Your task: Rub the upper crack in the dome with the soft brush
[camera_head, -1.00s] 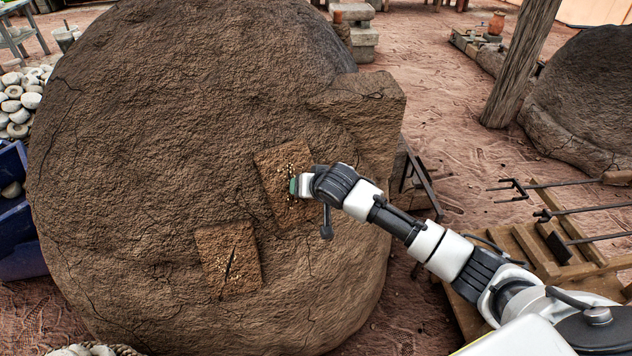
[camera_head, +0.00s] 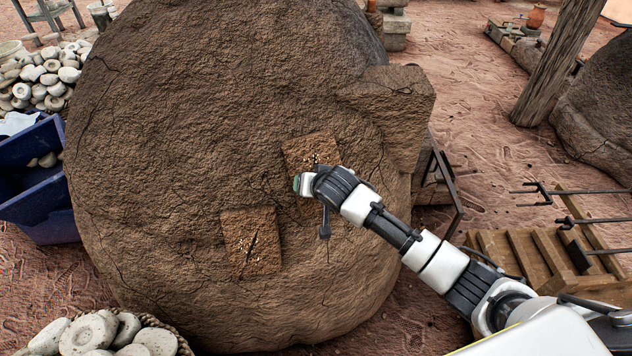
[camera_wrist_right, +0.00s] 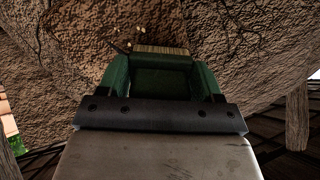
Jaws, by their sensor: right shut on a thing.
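The big brown dome (camera_head: 200,120) fills the middle of the head view. The upper crack (camera_head: 315,158) runs through a raised, lighter square patch, with pale crumbs along it; my right gripper and wrist hide its lower part. A lower patch bears another dark crack (camera_head: 250,240). My right gripper (camera_head: 297,184) is over the left side of the upper patch. In the wrist view its green fingers (camera_wrist_right: 160,75) are shut on the soft brush, whose pale bristles (camera_wrist_right: 160,49) face the dome. I cannot tell whether the bristles touch it. My left gripper is out of view.
A blue bin (camera_head: 40,200) and a heap of pale discs (camera_head: 45,75) stand left of the dome. A basket of pale discs (camera_head: 110,335) is at the front left. A wooden rack with metal rods (camera_head: 560,250) is at the right, beside a post (camera_head: 560,65).

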